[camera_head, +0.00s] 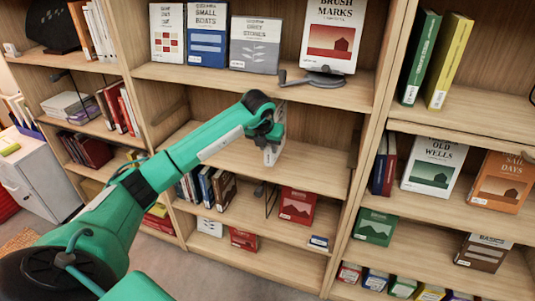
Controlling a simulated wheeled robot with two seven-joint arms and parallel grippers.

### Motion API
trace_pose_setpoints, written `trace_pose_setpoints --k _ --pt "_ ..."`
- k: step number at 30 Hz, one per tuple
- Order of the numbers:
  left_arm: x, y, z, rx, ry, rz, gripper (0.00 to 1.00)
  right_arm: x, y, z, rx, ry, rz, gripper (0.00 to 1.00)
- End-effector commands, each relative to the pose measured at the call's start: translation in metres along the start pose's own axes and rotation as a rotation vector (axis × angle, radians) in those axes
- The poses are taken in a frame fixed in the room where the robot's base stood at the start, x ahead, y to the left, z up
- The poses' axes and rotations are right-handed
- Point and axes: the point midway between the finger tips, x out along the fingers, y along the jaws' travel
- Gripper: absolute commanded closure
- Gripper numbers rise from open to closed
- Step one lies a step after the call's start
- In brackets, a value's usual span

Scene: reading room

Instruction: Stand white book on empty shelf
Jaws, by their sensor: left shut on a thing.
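The white book (271,154) is upright and slightly tilted, seen nearly edge-on, over the empty shelf (318,168) of the middle bookcase. My left gripper (273,130) is shut on it and hides much of its upper part. I cannot tell whether the book's lower edge touches the shelf board. No other book stands on this shelf. My right gripper is not in view.
Above, a shelf holds several face-out books, including Brush Marks (330,38), and a dark metal stand (312,79) at its edge. Below, a shelf holds leaning books (208,187) and a red book (297,205). The empty shelf has free room right of my gripper.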

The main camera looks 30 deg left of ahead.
Motion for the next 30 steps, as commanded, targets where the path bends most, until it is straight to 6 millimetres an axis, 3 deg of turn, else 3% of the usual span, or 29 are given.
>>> trace_pose_setpoints --k 7,14,15,18,30 --pt "0.026 0.000 -0.011 0.000 0.000 0.000 1.00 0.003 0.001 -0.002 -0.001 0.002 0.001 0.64" --pt "0.029 0.001 -0.012 0.000 -0.003 0.000 1.00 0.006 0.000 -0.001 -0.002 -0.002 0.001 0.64" --pt "0.031 0.000 -0.014 0.000 0.002 0.001 0.65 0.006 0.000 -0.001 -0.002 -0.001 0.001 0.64" --pt "0.031 0.000 -0.014 0.000 0.001 0.001 0.49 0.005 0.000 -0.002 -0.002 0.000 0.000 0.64" --pt "0.021 0.000 -0.013 0.000 -0.002 0.000 0.49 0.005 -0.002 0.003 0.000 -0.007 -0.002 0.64"
